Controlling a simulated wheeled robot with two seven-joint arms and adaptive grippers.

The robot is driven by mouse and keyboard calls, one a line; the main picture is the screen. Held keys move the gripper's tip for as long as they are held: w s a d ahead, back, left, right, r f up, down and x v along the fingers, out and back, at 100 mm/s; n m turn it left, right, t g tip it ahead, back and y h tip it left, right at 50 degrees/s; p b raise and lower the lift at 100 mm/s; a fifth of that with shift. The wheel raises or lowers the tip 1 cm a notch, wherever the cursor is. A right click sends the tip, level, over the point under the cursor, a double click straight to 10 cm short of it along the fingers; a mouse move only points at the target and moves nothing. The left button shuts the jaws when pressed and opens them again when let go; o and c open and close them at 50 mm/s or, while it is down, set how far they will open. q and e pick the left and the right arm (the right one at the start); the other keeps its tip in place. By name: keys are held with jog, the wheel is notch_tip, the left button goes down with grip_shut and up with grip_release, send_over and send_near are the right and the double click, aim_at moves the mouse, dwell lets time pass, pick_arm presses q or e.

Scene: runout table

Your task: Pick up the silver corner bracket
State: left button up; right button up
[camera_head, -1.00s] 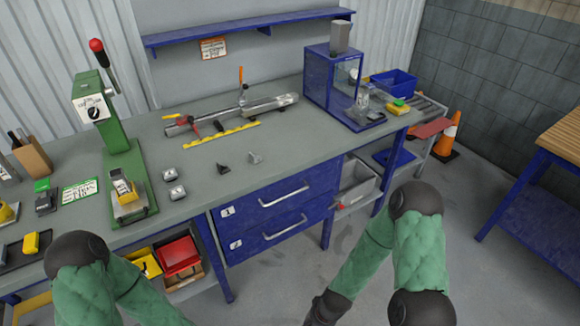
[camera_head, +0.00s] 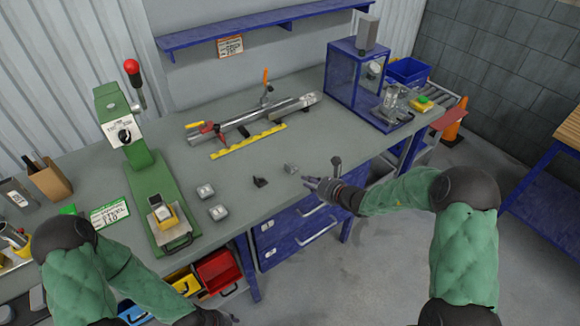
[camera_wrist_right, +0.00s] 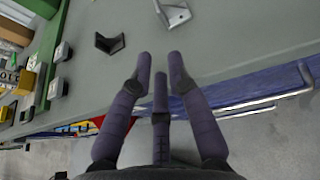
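The silver corner bracket (camera_head: 291,168) lies near the front edge of the workbench. It also shows at the top of the right wrist view (camera_wrist_right: 174,13). A dark bracket (camera_head: 260,182) lies to its left and shows in the wrist view too (camera_wrist_right: 109,43). My right gripper (camera_head: 309,181) is just right of the silver bracket, over the bench's front edge, not touching it. In the wrist view its fingers (camera_wrist_right: 160,65) are apart and empty. My left gripper (camera_head: 215,318) is low at the bottom edge of the head view, partly cut off, its fingers unclear.
Two grey blocks (camera_head: 206,192) and a green press (camera_head: 150,190) are to the left. A yellow ruler (camera_head: 248,142) and a metal rail (camera_head: 250,120) lie behind the brackets. A blue cabinet (camera_head: 354,85) stands at the back right. The bench around the brackets is mostly clear.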

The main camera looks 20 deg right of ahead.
aim_at(291, 170)
jog(key=x, duration=0.3)
jog(key=b+x, duration=0.1)
jog(key=x, duration=0.1)
jog(key=shift+w+d+r, duration=0.2)
jog(key=shift+w+r, duration=0.05)
jog(key=shift+w, duration=0.25)
jog(key=b+x, duration=0.1)
jog(key=x, duration=0.3)
jog(key=shift+w+a+f, duration=0.1)
jog(key=shift+a, duration=0.1)
jog(key=shift+w+a+f, duration=0.1)
jog(key=shift+w, duration=0.25)
grip_shut()
